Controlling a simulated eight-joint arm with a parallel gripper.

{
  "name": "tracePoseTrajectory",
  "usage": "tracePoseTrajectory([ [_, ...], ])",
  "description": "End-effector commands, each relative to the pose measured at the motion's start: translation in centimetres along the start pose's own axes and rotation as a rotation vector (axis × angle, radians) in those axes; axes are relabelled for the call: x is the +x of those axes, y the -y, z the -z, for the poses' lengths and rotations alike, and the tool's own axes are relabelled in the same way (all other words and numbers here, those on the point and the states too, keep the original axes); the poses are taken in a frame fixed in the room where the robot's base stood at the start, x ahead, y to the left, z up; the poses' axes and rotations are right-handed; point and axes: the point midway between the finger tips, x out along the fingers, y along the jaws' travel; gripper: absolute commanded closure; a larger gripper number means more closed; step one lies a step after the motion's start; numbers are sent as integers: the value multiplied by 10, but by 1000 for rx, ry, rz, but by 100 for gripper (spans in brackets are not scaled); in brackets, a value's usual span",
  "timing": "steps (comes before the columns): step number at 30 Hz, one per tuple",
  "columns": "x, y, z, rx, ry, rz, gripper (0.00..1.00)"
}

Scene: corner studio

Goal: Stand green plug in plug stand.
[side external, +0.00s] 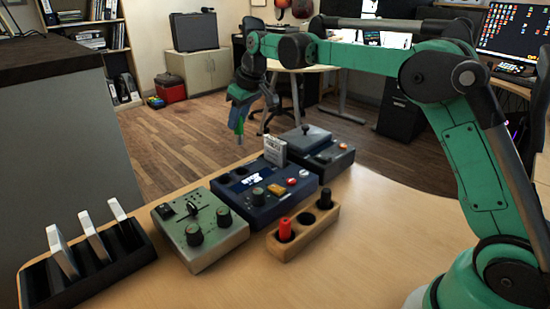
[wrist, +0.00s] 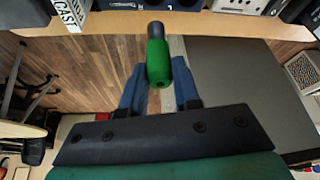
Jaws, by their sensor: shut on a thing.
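The green plug (wrist: 158,62) sits between the blue fingers of my gripper (wrist: 155,88) in the wrist view, its dark end pointing away. The wooden plug stand (side external: 273,248) is on the table at the front. A red plug (side external: 285,229) stands in its near hole and a black plug (side external: 325,198) in its far hole. The middle hole is empty.
A grey-green console (side external: 201,232), a navy console (side external: 240,204) with a white card in it and a grey joystick box (side external: 317,148) stand behind the stand. A black rack (side external: 38,285) with white slabs is at left. The table right of the stand is clear.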

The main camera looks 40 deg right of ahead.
Motion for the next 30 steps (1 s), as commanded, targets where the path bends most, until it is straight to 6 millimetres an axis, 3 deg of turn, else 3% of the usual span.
tracePoseTrajectory([
  [5, -6, 2, -9, 0, 0, 0, 100],
  [8, -15, 5, -25, 0, 0, 0, 100],
  [15, -34, 21, -90, 1, 0, -1, 100],
  [21, -39, 38, -151, 2, 0, -1, 100],
  [25, -38, 47, -180, 0, -1, -1, 100],
  [30, -35, 53, -199, 0, -1, -1, 100],
])
